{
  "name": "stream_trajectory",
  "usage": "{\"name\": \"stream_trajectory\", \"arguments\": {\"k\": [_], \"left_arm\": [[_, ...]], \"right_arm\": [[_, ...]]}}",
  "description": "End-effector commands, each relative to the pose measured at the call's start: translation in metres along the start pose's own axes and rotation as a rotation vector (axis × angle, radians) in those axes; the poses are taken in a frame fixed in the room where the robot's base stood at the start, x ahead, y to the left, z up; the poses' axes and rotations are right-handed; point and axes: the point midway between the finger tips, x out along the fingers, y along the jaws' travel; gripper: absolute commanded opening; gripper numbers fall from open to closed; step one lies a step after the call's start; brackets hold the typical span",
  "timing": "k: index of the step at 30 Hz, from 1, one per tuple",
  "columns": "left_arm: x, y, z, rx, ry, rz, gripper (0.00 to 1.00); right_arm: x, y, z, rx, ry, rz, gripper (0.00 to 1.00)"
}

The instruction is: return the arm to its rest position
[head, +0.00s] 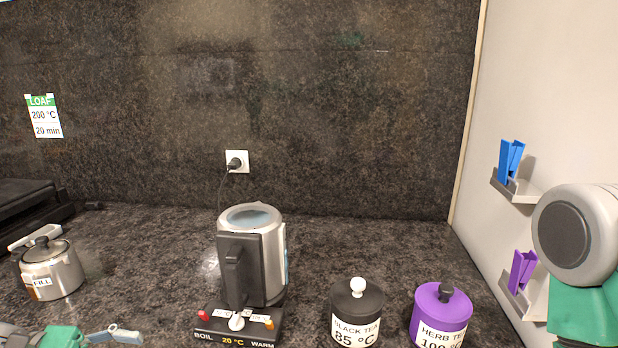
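My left gripper (114,335) shows at the bottom left edge, a green and grey piece with a grey finger part pointing right. It is cut off by the frame, and I cannot tell whether it is open or shut. Nothing is visibly held in it. It is in front of the steel pot and left of the kettle. My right arm shows at the right edge as a large grey round joint above a green link. Its gripper is out of view.
A kettle (270,262) stands on its base (262,335). A steel pot (52,275) is at left. A black tea jar (357,305) and a purple herb tea jar (440,310) stand at right. Blue (510,162) and purple (523,270) clips sit on wall shelves. The counter between pot and kettle is clear.

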Motion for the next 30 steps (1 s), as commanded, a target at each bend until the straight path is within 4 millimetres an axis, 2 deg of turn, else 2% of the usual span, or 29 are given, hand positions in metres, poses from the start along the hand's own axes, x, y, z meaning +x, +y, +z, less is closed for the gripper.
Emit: {"name": "stream_trajectory", "arguments": {"k": [8, 11, 17, 20, 24, 27, 30], "left_arm": [[0.022, -0.036, -0.043, -0.009, 0.168, -0.146, 0.42], [0.028, -0.057, -0.061, -0.002, 0.249, -0.22, 0.42], [0.034, -0.112, -0.113, 0.044, 0.463, -0.435, 0.42], [0.028, -0.149, -0.147, 0.11, 0.603, -0.602, 0.42], [0.006, -0.207, -0.198, 0.309, 0.812, -0.912, 0.42], [-0.009, -0.233, -0.225, 0.525, 0.909, -1.12, 0.42], [-0.014, -0.246, -0.242, 0.758, 0.945, -1.273, 0.42]], "right_arm": [[0.007, 0.0, 0.0, 0.0, 0.001, 0.0, 0.4], [0.011, 0.0, 0.0, 0.0, 0.001, 0.0, 0.4], [0.02, 0.0, 0.001, 0.0, 0.001, 0.0, 0.4], [0.027, 0.0, 0.001, 0.0, 0.0, 0.0, 0.4], [0.041, 0.0, 0.002, 0.0, 0.0, 0.0, 0.4], [0.051, -0.001, 0.003, 0.0, 0.0, 0.0, 0.4], [0.059, -0.001, 0.003, 0.0, 0.0, 0.0, 0.4]]}}
